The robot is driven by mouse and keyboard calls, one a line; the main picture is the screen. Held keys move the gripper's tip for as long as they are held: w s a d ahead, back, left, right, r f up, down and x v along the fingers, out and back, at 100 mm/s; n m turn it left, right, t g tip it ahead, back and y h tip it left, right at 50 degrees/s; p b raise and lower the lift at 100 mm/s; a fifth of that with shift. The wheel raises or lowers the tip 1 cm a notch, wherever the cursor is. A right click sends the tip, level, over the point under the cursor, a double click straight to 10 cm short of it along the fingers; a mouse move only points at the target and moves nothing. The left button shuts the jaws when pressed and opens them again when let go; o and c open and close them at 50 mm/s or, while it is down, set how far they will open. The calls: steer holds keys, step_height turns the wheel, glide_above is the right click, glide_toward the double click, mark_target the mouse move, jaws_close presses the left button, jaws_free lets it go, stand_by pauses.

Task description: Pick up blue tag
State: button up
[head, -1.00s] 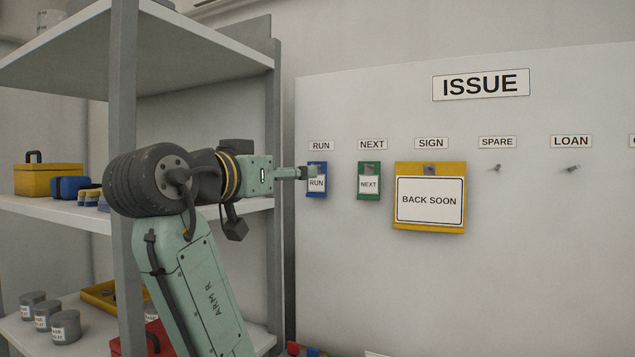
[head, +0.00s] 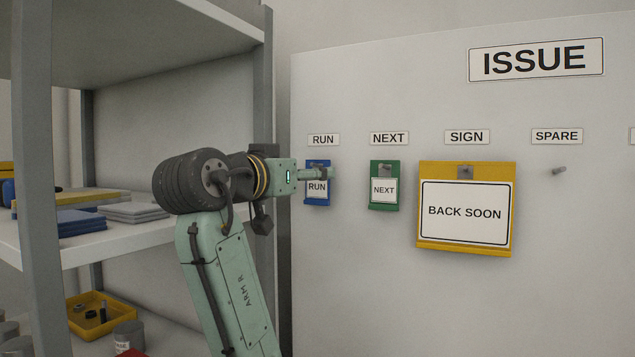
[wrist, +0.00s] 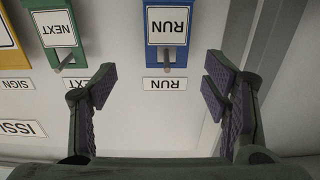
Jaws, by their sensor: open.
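The blue tag (head: 317,196) hangs on the board under the RUN label, with a white RUN card on its front. In the wrist view the blue tag (wrist: 153,54) appears upside down, on a grey peg (wrist: 170,71). My gripper (head: 328,174) is in front of the tag in the head view and covers part of its upper area. In the wrist view my gripper (wrist: 160,88) is open, its two purple-padded fingers apart on either side of the tag's peg end and RUN label. Nothing is between the pads.
A green NEXT tag (head: 384,204) and a yellow BACK SOON sign (head: 465,248) hang to the right on the board (head: 400,300). The SPARE peg (head: 559,170) is bare. A shelf unit (head: 265,90) stands left, close by my arm.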

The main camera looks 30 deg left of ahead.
mark_target(317, 182)
steer(key=shift+w+a+f+p, duration=0.15)
steer(key=shift+w+p, duration=0.35)
steer(key=shift+w, duration=0.5)
steer(key=shift+w+a+r+p, duration=0.1)
steer(key=shift+w+a+p, duration=0.3)
steer(key=shift+w, duration=0.65)
steer(key=shift+w+a+f+p, duration=0.1)
steer(key=shift+w+p, duration=0.5)
steer(key=shift+w, duration=0.4)
steer(key=shift+c, duration=0.5)
steer(key=c, duration=0.8)
steer(key=shift+d+r, duration=0.15)
steer(key=shift+r, duration=0.15)
steer(key=shift+c, duration=0.2)
